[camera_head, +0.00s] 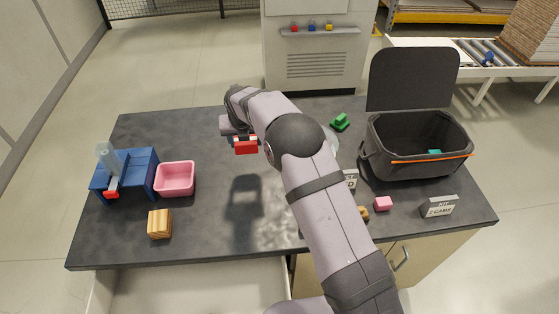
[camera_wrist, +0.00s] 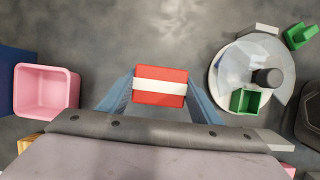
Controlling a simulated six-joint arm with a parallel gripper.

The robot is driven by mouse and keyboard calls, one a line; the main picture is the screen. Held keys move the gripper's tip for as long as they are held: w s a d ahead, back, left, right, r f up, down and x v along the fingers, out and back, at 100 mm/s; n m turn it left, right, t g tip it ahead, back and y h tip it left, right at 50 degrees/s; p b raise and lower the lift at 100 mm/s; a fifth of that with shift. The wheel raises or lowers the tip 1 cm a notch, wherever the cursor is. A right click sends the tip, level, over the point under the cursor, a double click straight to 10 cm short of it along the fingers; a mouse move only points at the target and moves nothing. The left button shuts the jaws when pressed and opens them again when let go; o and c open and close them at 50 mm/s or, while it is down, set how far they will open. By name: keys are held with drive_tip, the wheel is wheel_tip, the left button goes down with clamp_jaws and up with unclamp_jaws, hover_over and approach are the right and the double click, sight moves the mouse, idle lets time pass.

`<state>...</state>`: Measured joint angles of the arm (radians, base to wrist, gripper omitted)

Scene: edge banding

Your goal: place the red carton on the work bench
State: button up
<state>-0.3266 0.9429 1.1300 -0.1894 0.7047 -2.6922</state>
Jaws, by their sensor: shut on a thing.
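My gripper (camera_wrist: 160,92) is shut on the red carton (camera_wrist: 160,74), a small red box with a white band across it. In the head view the red carton (camera_head: 246,146) hangs below my wrist, above the work bench (camera_head: 215,245). Its shadow falls on the bench in front of it, so it is held clear of the surface. The bench top is dark grey and mottled. The bench directly beneath the carton is bare in the wrist view.
At left stand a blue device (camera_head: 128,172), a pink bin (camera_head: 175,180) and a wooden block (camera_head: 159,223). At right are an open dark case (camera_head: 415,170), a pink block (camera_head: 383,203), a sign (camera_head: 440,205) and a green piece (camera_head: 340,122). A round clear-topped dish (camera_wrist: 222,85) lies right of the carton.

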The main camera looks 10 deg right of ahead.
drive_tip(key=shift+f+p, duration=1.85)
drive_tip(key=shift+f, duration=3.1)
drive_tip(key=shift+f, duration=0.15)
drive_tip(key=o, duration=1.2)
drive_tip(key=shift+c, duration=0.2)
drive_tip(key=shift+r, duration=0.2)
drive_tip(key=b+v, duration=0.3)
drive_tip(key=v, duration=0.9)
drive_tip(key=shift+s, duration=0.15)
